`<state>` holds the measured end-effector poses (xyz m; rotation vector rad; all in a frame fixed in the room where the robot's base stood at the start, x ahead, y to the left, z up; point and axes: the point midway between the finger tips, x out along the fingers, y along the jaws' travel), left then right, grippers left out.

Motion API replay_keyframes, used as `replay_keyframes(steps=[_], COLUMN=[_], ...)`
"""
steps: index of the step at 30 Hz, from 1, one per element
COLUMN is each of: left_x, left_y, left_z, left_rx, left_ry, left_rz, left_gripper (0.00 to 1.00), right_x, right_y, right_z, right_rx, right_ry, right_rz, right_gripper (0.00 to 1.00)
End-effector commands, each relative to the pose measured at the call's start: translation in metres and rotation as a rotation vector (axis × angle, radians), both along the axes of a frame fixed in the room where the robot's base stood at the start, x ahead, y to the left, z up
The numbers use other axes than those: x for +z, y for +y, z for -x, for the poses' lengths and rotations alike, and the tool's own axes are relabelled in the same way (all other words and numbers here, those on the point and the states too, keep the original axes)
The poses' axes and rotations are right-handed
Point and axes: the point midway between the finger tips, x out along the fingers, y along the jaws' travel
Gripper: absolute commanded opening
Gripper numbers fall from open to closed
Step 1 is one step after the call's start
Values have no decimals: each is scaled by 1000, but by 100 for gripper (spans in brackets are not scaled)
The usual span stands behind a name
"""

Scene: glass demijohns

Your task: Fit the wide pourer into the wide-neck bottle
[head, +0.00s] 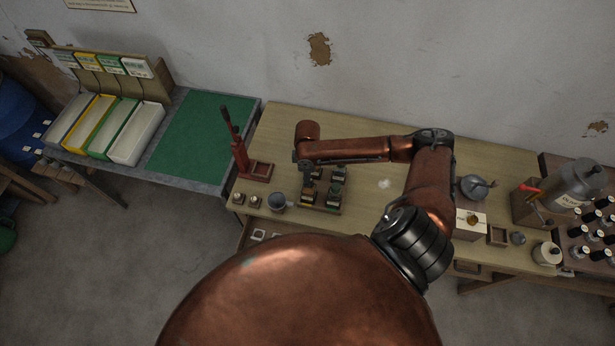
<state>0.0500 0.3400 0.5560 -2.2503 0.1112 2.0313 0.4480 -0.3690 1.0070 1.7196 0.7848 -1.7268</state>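My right arm comes in from the right and reaches left across the wooden bench. My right gripper (306,184) points down at the left part of a small wooden rack (328,209). The rack holds several small dark, yellow and green-topped pieces; I cannot tell which of them is the wide pourer. The gripper's fingers are too small and dark to show whether they are open or shut, or touch a piece. Several dark bottles (577,231) with pale labels stand at the far right; I cannot single out the wide-neck bottle. My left gripper is out of view.
A red lever tool (240,156) and a grey cup (277,202) stand left of the rack. A metal canister (572,184) stands at the right. A green mat (205,138) and coloured bins (135,135) lie left.

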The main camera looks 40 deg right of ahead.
Motion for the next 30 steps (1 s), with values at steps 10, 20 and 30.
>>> replay_keyframes(steps=[10, 20, 30], left_x=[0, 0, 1], left_y=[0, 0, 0], left_z=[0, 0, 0], left_rx=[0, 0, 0], left_ry=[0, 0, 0], left_rz=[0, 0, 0], left_gripper=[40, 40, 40], right_x=[0, 0, 1], right_y=[0, 0, 0], right_z=[0, 0, 0], right_rx=[0, 0, 0], right_ry=[0, 0, 0], right_rz=[0, 0, 0], right_gripper=[0, 39, 42])
